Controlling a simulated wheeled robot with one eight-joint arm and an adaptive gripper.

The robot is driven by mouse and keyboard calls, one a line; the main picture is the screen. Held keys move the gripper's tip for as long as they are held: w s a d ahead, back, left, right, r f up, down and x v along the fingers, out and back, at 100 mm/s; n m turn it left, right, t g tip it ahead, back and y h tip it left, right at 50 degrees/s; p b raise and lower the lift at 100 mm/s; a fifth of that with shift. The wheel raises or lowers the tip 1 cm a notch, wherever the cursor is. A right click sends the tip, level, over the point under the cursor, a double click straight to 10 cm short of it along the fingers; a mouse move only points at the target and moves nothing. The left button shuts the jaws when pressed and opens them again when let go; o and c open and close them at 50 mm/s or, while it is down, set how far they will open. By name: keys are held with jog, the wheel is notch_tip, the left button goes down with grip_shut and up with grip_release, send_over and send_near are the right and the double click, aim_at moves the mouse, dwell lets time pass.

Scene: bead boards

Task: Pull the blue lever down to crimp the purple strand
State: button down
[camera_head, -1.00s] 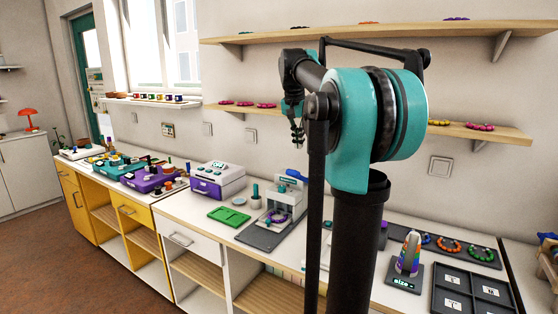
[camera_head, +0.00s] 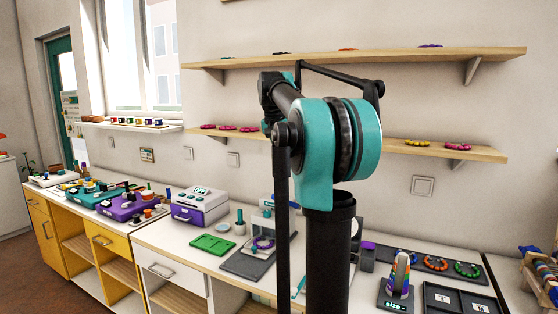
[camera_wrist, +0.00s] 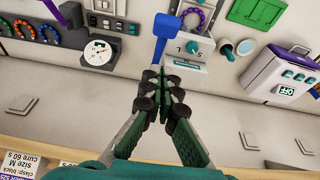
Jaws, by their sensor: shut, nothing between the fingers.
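The purple strand (camera_wrist: 197,13) lies beyond the press face, at the top of the wrist view. In the head view the purple strand (camera_head: 263,243) lies at the press's foot on a dark grey base; the lever is largely hidden behind my arm.
A green tray (camera_head: 212,244) and a purple-and-white box (camera_head: 200,208) stand left of the press. A size cone (camera_head: 401,275) and a dark board with bead rings (camera_head: 437,263) lie to the right. Shelves (camera_head: 350,63) run along the wall above the bench.

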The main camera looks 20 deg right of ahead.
jog(key=x, duration=0.6)
jog(key=shift+d+f, duration=0.1)
jog(key=shift+f, duration=0.3)
jog(key=f, duration=0.1)
jog(key=s+a+f, duration=0.1)
jog(key=shift+a+f, duration=0.15)
jog(key=shift+f, duration=0.1)
jog(key=shift+s+a+f, duration=0.1)
jog(key=shift+s+f, duration=0.1)
jog(key=shift+f, duration=0.1)
jog(key=shift+s+a+f, duration=0.3)
jog(key=shift+a+f, duration=0.05)
jog(key=shift+f, duration=0.15)
jog(key=s+a+f+t+h, duration=0.1)
jog(key=s+f+t+h, duration=0.1)
jog(key=f, duration=0.6)
jog(key=s+a+f+t+h, duration=0.1)
jog(key=a+f+t+h, duration=0.1)
jog(key=f, duration=0.7)
jog(key=shift+s+a+f+t+h, duration=0.25)
jog(key=shift+s+t+h, duration=0.15)
jog(key=shift+t+h, duration=0.4)
